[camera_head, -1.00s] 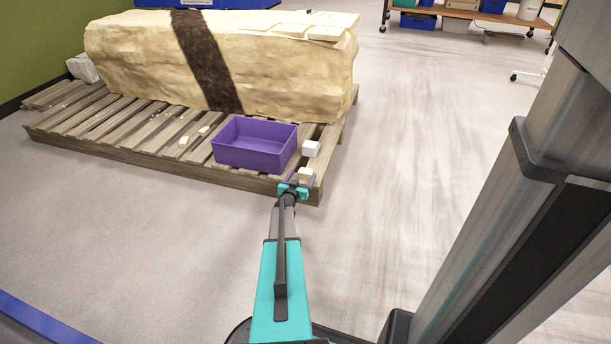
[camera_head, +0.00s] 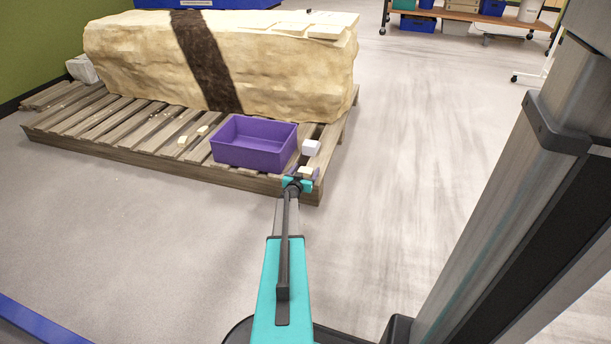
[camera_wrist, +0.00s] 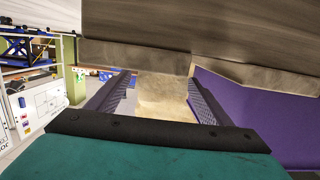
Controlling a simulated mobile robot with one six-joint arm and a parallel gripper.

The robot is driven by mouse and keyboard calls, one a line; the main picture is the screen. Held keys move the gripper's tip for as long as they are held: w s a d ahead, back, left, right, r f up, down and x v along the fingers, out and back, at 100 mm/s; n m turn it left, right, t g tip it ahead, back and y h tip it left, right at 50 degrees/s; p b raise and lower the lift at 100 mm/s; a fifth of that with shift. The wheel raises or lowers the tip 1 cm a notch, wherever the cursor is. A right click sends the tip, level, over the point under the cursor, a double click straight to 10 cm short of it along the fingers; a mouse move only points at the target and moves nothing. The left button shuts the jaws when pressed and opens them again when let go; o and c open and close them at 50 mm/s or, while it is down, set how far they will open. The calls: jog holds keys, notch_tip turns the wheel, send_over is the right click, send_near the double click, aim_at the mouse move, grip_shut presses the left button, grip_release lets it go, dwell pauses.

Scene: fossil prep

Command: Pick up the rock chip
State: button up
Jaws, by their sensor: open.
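A beige rock chip (camera_head: 305,171) lies at the front right corner of the wooden pallet (camera_head: 78,148), partly hidden by my gripper (camera_head: 299,183). In the wrist view, the pale chip (camera_wrist: 163,100) shows between the two fingers of my gripper (camera_wrist: 160,88). The fingers are apart, one on each side of it in the picture. I cannot tell whether either finger touches it. A plank of the pallet fills the top of the wrist view.
A purple bin (camera_head: 255,157) stands on the pallet just left of my gripper; its wall (camera_wrist: 255,115) is close in the wrist view. A white block (camera_head: 310,147) sits behind the chip. A large banded rock (camera_head: 130,55) lies behind.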

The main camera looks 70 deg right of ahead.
aim_at(306, 170)
dwell(0.4)
jog(key=c, duration=1.2)
jog(key=shift+r, duration=0.15)
notch_tip(306, 170, up, 18)
jog(key=p, duration=0.9)
jog(key=shift+p, duration=0.35)
